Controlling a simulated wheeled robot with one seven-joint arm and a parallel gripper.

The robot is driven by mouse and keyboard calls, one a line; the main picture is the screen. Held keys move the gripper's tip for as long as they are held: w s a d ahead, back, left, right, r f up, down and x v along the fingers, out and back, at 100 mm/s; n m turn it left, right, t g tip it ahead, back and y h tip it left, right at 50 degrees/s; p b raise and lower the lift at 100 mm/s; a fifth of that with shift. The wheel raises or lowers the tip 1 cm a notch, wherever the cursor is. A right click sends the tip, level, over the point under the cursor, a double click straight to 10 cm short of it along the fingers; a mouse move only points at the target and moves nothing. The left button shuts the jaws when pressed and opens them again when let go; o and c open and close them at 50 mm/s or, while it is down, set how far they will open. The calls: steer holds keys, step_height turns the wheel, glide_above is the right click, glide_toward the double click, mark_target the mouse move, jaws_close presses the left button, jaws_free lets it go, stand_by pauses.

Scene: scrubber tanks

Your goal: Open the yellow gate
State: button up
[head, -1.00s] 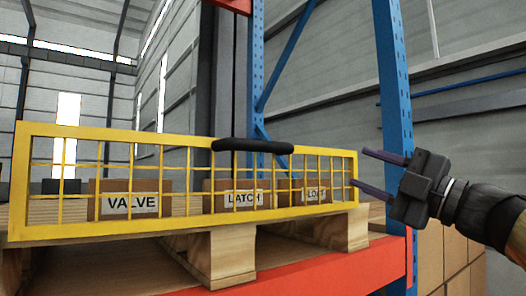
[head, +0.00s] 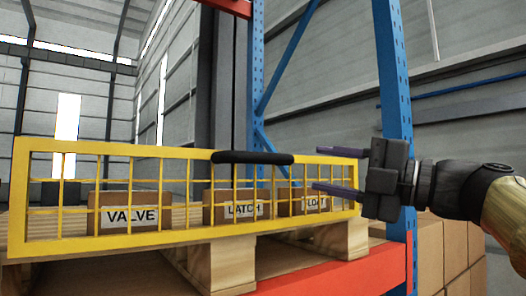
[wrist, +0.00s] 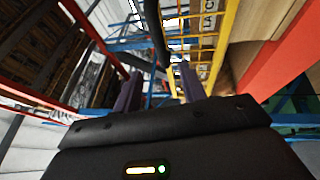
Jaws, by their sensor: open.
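The yellow gate (head: 110,148) is a wide mesh panel standing upright across the front of a loaded pallet in the head view. Its black handle (head: 252,157) sits on the middle of the top rail. My gripper (head: 316,168) is open and empty, its fingers pointing left across the gate's right end, short of the handle in the picture. In the wrist view, a dark curved bar (wrist: 156,30), likely the handle, lies ahead of and between the fingertips, apart from them. The gate's yellow mesh (wrist: 208,42) is at its right.
Cardboard boxes labelled VALVE (head: 130,214), LATCH (head: 243,209) and one partly hidden by the mesh stand behind the gate on a wooden pallet (head: 220,268). A blue rack post (head: 395,80) rises near my gripper. A red-orange beam (head: 345,268) runs below the pallet.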

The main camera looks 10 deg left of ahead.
mark_target(268, 158)
steer(key=p+x, duration=0.5)
steer(key=x, duration=0.6)
steer(key=shift+a+r, duration=0.2)
steer(key=shift+a, duration=0.15)
steer(key=shift+w+a, duration=0.2)
steer(key=shift+a, duration=0.35)
jaws_close()
